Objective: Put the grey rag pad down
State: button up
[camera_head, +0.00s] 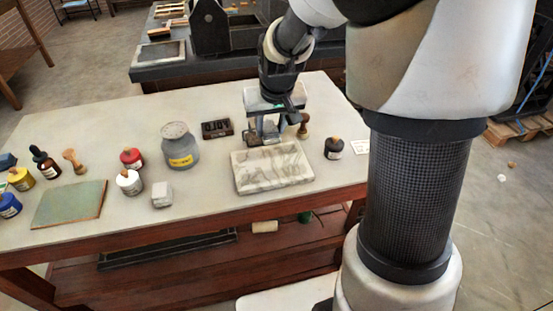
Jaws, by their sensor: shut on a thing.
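My gripper (268,132) points down just behind the pale marbled slab, over the back right part of the table. It is shut on a small grey thing, which I take to be the grey rag pad (269,127). The pad shows only in part between the fingers, and the hand hides the rest. I cannot tell whether the pad touches the tabletop.
The marbled slab (272,168) lies just in front of my gripper. A wooden-handled tool (303,127) and a black jar (334,148) stand to its right. A dark type block (216,128), grey can (180,146) and pale block (162,195) are left.

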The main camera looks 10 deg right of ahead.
notch_tip(320, 180, down, 10)
jog(key=shift+r+b, duration=0.15)
jog(key=shift+b, duration=0.9)
jog(key=shift+f, duration=0.25)
jog(key=o, duration=1)
jog(key=shift+r, duration=0.1)
